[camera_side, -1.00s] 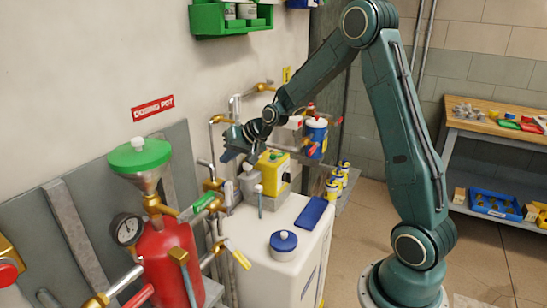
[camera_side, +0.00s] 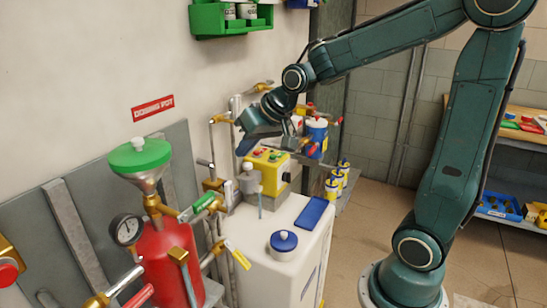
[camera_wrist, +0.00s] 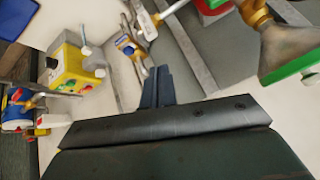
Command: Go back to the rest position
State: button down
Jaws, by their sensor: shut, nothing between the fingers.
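My gripper (camera_side: 241,150) is the dark end of my arm in the side view, pointing down and left. It is in the air in front of the wall, above and beside the yellow control box (camera_side: 268,162). In the wrist view my gripper (camera_wrist: 157,82) shows two dark fingers closed together with nothing between them. The yellow box (camera_wrist: 75,68) is to their left there, apart from them.
The white cabinet (camera_side: 285,240) carries a blue-lidded jar (camera_side: 284,243) and a blue pad (camera_side: 314,212). A red tank (camera_side: 170,262) with a green-lidded funnel (camera_side: 140,155) stands left. Pipes and valves line the wall.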

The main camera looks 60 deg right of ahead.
jog(key=s+a+r+n+g, duration=0.1)
jog(key=s+a, duration=0.1)
jog(key=s, duration=0.8)
jog(key=s+a+r+n, duration=0.1)
jog(key=s+a+n, duration=0.1)
jog(key=s, duration=0.8)
jog(key=shift+s+a+n+g+h, duration=0.2)
jog(key=shift+s+n+g+h, duration=0.1)
jog(key=shift+s+g, duration=0.1)
